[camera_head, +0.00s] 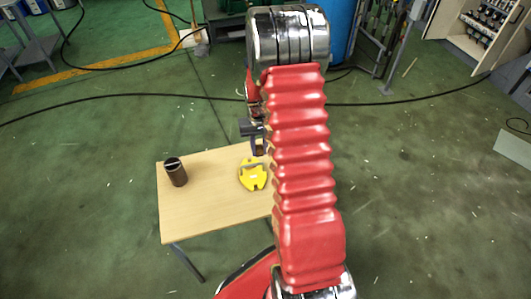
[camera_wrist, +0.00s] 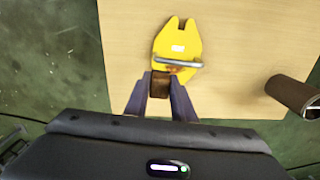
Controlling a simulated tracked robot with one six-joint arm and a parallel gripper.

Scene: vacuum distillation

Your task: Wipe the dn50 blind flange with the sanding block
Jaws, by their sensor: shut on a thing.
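My gripper (camera_wrist: 161,80) is shut on a small brown block, the sanding block (camera_wrist: 160,86), with one dark finger on each side. In the wrist view, a thin grey piece, which looks like the blind flange seen edge-on (camera_wrist: 180,62), lies across a yellow holder (camera_wrist: 178,38). An orange-brown patch shows just below the grey edge. The block's far end is close to this edge; I cannot tell whether they touch. In the head view, the yellow holder (camera_head: 253,178) is on the table, and my arm hides part of the gripper's surroundings.
The holder rests on a light wooden table (camera_head: 213,205). A brown open cylinder (camera_head: 176,171) stands near the table's left side; it also shows at the right of the wrist view (camera_wrist: 292,95). Black cables (camera_head: 120,96) cross the green floor behind.

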